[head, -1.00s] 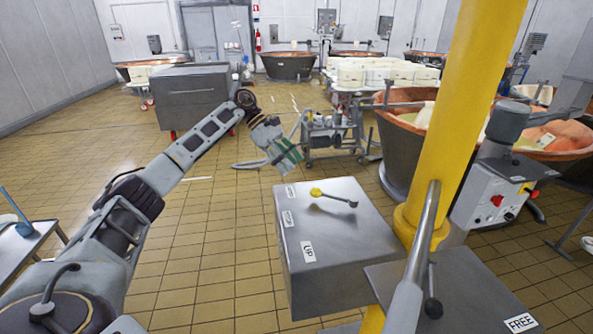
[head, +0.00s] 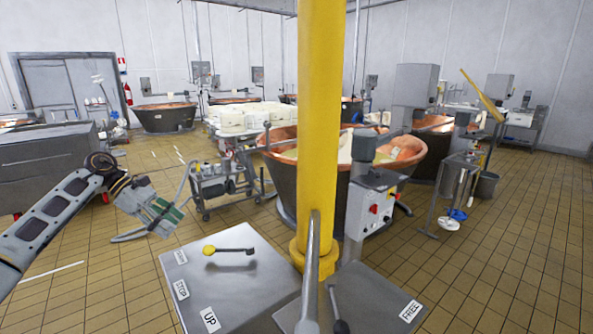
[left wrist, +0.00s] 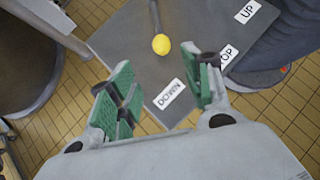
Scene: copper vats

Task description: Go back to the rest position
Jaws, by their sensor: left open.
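My left gripper (head: 163,213) reaches in from the left in the head view, held in the air left of the grey control box. In the left wrist view its two green-padded fingers (left wrist: 165,95) are spread apart with nothing between them. The control box (head: 235,285) has a lever with a yellow knob (head: 208,249) and labels reading UP, STOP and DOWN. In the left wrist view the knob (left wrist: 161,44) lies beyond the fingertips, apart from them. My right gripper is not in view.
A yellow column (head: 318,120) rises behind the box, with a grey bar in front of it. A second panel marked FREE (head: 411,311) is on the right. Copper vats (head: 280,150) and a wheeled pump cart (head: 220,180) stand behind.

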